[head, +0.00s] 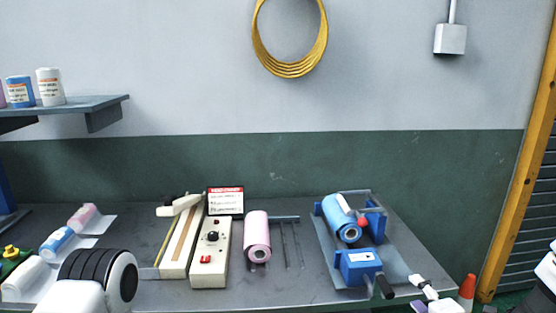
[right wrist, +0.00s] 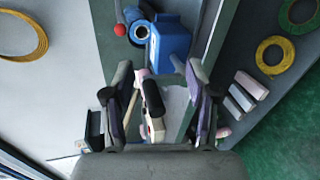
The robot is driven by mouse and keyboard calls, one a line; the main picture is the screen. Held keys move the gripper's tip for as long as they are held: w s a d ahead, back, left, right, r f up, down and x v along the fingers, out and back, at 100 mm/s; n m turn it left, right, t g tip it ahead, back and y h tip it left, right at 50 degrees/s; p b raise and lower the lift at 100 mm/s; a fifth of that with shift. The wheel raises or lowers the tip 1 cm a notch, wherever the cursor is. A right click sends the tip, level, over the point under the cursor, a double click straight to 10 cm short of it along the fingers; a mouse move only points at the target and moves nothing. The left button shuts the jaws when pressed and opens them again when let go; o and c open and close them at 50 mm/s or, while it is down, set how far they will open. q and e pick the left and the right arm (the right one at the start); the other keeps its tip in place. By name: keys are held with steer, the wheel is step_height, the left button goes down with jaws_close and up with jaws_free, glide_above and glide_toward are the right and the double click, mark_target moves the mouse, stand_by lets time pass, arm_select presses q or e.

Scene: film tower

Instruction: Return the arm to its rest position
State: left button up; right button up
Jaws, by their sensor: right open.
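My right gripper (head: 418,293) is low at the right front of the bench, just right of the blue box (head: 358,266) and its black handle. In the right wrist view, my right gripper (right wrist: 160,75) has its fingers spread wide. I see nothing gripped between them; bench items show through the gap behind. The blue box also shows beyond the fingers in the right wrist view (right wrist: 172,42). Part of my left arm shows at the lower left of the head view, but its gripper is not seen.
A blue roll (head: 342,220) lies on the stand behind the blue box. A pink roll (head: 257,235) and a white sealer (head: 209,255) are mid-bench.

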steer(key=s+a+f+m+g, duration=0.1)
steer(key=s+a+f+g, duration=0.2)
steer(key=s+f, duration=0.5)
steer(key=s+a+f+g, duration=0.3)
steer(key=s+f+g, duration=0.15)
steer(key=f, duration=0.75)
arm_select(q)
steer(key=shift+w+a+f, duration=0.1)
steer(key=shift+w, duration=0.05)
arm_select(e)
steer(key=s+f+m+g, duration=0.3)
steer(key=s+m, duration=0.7)
steer(key=s+f+m+g+h, duration=0.1)
steer(key=s+f+m+g, duration=0.3)
steer(key=s+m, duration=0.5)
steer(key=shift+s+a+f+m, duration=0.2)
steer(key=shift+s+a+m, duration=0.25)
steer(key=shift+s, duration=0.25)
